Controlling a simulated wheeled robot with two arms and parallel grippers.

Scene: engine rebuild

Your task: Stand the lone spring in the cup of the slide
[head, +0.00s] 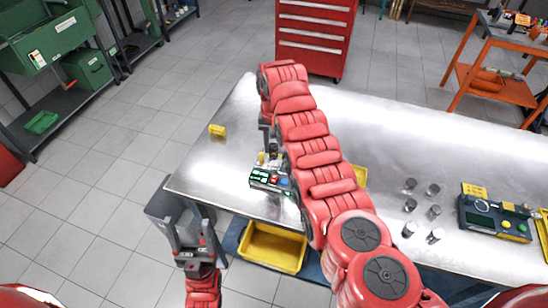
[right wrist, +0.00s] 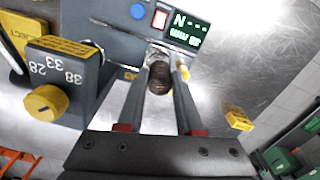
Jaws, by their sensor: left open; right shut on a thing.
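The spring (right wrist: 160,78), small, dark and coiled, is between the fingers of my right gripper (right wrist: 164,66) in the right wrist view. The gripper is shut on it. The spring tester (head: 270,180) stands near the table's left front; its panel with a lit N and mm display (right wrist: 188,30) is just beyond the spring in the wrist view. A pale metal round part shows behind the spring; I cannot tell if it is the slide's cup or whether the spring touches it. My left gripper (head: 190,250) is open and empty, low beside the table's front left corner.
A grey block with a yellow knob (right wrist: 46,101) is beside the spring. A yellow block (head: 217,130) lies on the metal table (head: 390,130). Several metal cylinders (head: 410,185) and another instrument (head: 495,220) stand right. A yellow bin (head: 272,248) is at the front edge.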

